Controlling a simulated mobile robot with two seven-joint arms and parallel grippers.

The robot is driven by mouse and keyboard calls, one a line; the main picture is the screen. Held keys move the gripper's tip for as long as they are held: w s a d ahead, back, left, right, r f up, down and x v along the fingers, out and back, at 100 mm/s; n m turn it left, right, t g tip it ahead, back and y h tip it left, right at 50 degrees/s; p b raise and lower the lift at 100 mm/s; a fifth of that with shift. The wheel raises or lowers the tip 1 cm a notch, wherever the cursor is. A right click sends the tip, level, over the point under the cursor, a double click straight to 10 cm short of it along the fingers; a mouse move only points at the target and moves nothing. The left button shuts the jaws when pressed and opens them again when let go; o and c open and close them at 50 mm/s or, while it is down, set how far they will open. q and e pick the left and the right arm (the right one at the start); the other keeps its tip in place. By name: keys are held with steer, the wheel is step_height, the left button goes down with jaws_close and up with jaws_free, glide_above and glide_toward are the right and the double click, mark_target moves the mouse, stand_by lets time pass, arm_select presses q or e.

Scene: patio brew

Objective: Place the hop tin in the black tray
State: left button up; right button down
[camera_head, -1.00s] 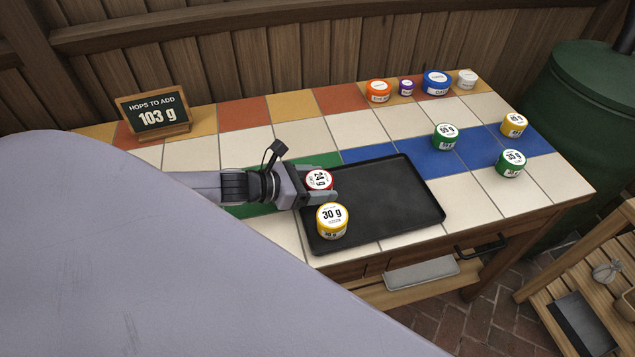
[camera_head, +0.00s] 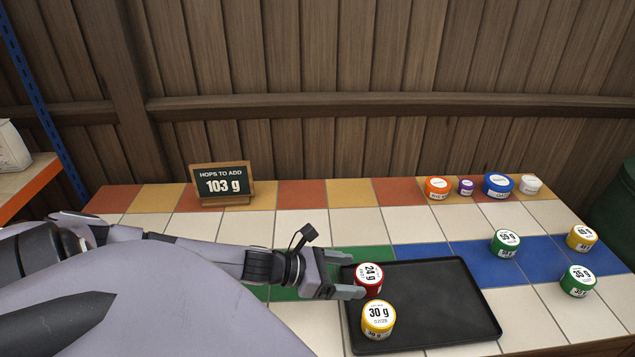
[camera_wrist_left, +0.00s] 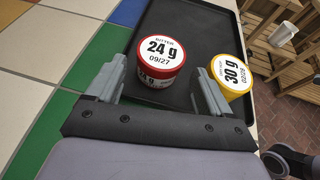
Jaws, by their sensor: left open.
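The black tray (camera_head: 440,298) lies on the tiled counter in the head view. A red tin marked 24 g (camera_head: 369,283) stands on its left part, and a yellow tin marked 30 g (camera_head: 378,322) stands in front of it on the tray. My left gripper (camera_head: 352,284) is open at the red tin's left side. In the left wrist view the red tin (camera_wrist_left: 161,57) sits between the spread fingers, and the yellow tin (camera_wrist_left: 231,75) is beside the right finger. My right gripper is not in view.
Green tins marked 59 g (camera_head: 505,243) and 35 g (camera_head: 578,281) and a yellow tin (camera_head: 581,238) stand right of the tray. Orange, purple, blue and white tins line the back. A sign (camera_head: 222,185) reads "Hops to add 103 g". The tray's right side is clear.

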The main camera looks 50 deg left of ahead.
arm_select(q)
steer(key=shift+p+v, duration=0.6)
steer(key=shift+v, duration=2.8)
steer(key=shift+d, duration=0.1)
